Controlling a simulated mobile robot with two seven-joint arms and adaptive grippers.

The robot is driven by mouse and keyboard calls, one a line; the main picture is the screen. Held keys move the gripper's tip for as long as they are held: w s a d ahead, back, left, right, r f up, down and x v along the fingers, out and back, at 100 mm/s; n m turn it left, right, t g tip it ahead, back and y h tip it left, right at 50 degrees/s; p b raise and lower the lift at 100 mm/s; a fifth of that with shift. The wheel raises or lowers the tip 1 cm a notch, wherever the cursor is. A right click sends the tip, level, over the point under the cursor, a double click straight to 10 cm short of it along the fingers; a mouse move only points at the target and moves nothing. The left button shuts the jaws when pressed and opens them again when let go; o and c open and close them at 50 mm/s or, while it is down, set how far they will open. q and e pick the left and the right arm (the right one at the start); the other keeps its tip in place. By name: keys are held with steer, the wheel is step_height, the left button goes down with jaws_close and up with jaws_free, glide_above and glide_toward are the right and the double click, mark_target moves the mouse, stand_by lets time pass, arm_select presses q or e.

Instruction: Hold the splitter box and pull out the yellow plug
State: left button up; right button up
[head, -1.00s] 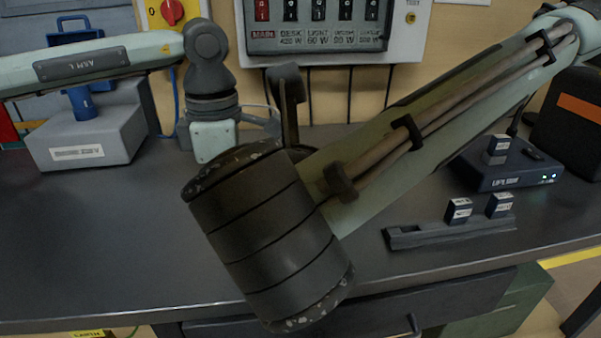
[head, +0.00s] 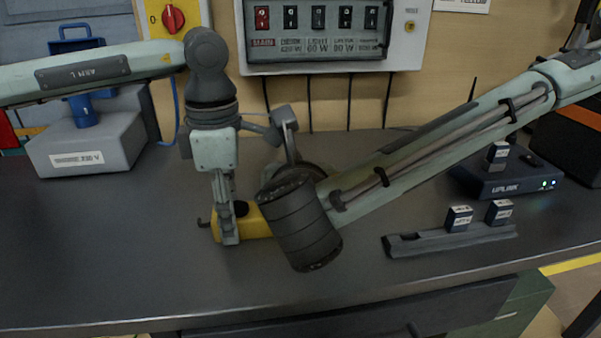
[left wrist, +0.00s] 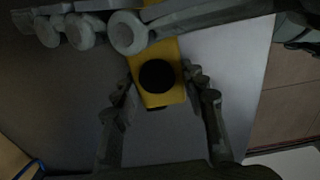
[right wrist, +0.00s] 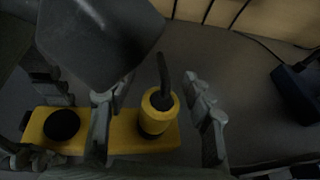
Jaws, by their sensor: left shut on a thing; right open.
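The yellow splitter box (head: 257,226) lies on the dark bench, partly hidden by my right arm in the head view. A round black part sits on its top in the left wrist view (left wrist: 169,51). My left gripper (head: 228,238) points down and is shut on the box's left end, one finger on each side. The yellow plug (right wrist: 157,120) stands upright in the box's other end, with a dark cable rising from its top. My right gripper (right wrist: 158,104) is open, its fingers on either side of the plug and apart from it. The head view hides its fingertips.
A blue uplink box (head: 510,182) and a dark rail (head: 450,238) with small labelled blocks are at the right. A grey 230 V box (head: 85,145) stands at the left. A switch panel (head: 330,60) is on the wall behind. The front of the bench is clear.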

steer(key=shift+w+f, duration=0.1)
steer(key=shift+w, duration=0.1)
jaws_close()
stand_by(0.3)
stand_by(0.4)
